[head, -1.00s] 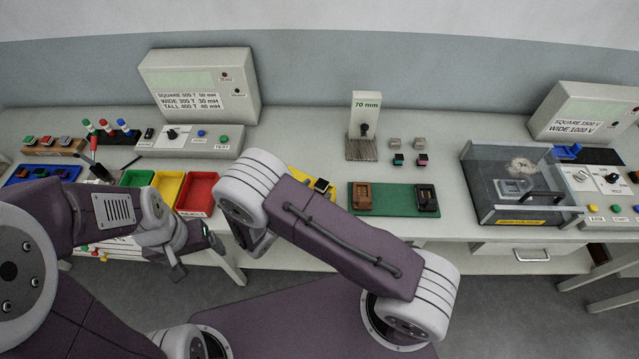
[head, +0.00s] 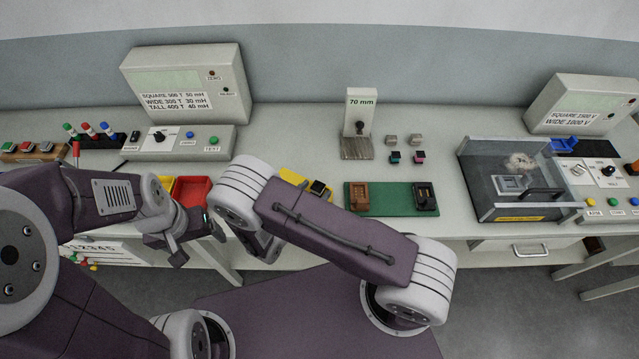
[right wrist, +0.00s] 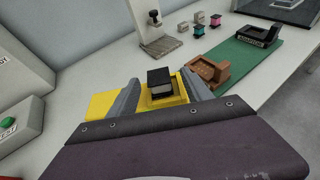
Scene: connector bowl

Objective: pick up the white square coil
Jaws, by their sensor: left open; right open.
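My left gripper (head: 167,248) is open and empty, low in front of the table edge.
A green mat (head: 391,202) with a brown holder (head: 358,195) and a black holder (head: 426,197) lies to the right. Several small coils (head: 395,157) and a 70 mm gauge (head: 360,115) stand behind. A red tray (head: 190,190) is left; a clear-lidded box (head: 505,180) is right.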

